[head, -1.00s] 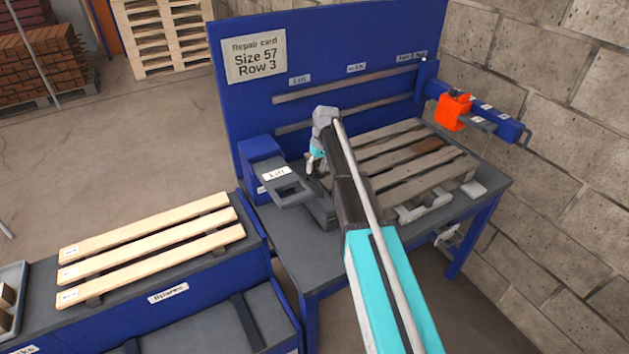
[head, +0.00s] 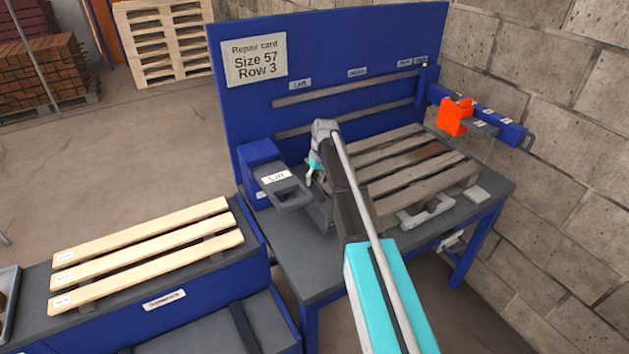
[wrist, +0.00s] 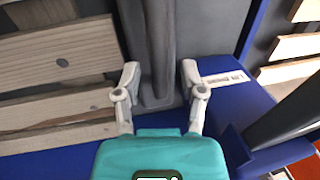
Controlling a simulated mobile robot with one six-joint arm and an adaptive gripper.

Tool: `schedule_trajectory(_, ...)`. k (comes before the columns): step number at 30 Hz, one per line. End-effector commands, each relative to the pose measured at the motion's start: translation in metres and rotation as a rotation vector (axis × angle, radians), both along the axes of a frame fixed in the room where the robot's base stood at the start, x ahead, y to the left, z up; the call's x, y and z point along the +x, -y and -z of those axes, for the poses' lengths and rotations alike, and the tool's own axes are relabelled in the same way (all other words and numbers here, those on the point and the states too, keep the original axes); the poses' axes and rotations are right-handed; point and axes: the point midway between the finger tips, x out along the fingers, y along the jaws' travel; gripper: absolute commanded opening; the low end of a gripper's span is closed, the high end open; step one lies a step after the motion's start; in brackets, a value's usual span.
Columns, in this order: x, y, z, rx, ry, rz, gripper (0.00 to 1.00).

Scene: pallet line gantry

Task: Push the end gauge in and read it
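An orange-red block (head: 456,116) sits on a blue bar (head: 497,122) with small white labels, right of the bench; it looks like the end gauge, but I cannot be sure and cannot read it. A worn wooden pallet (head: 418,168) lies on the bench. My gripper (head: 315,170) is at the pallet's left end, beside a grey plate (head: 290,192) on a blue block, and is partly hidden by my arm. In the wrist view my gripper (wrist: 160,73) has its two fingers apart, with a grey upright piece (wrist: 158,50) between or beyond them. Contact cannot be told.
The blue back board (head: 340,45) carries a repair card (head: 254,61) reading Size 57, Row 3. A side bench holds several pale boards (head: 145,255). A block wall (head: 560,150) stands close on the right.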

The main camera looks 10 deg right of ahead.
Motion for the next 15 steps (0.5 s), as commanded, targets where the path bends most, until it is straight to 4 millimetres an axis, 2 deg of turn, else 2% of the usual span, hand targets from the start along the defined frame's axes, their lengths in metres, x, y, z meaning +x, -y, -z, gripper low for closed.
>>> schedule_trajectory(1,0.0,0.0002,0.0,0.0,0.0,0.0,0.36)
schedule_trajectory(7,-0.0001,0.0005,0.0,0.0,0.0,0.0,0.0)
schedule_trajectory(15,0.0003,0.0015,0.0,0.0,0.0,0.001,0.0)
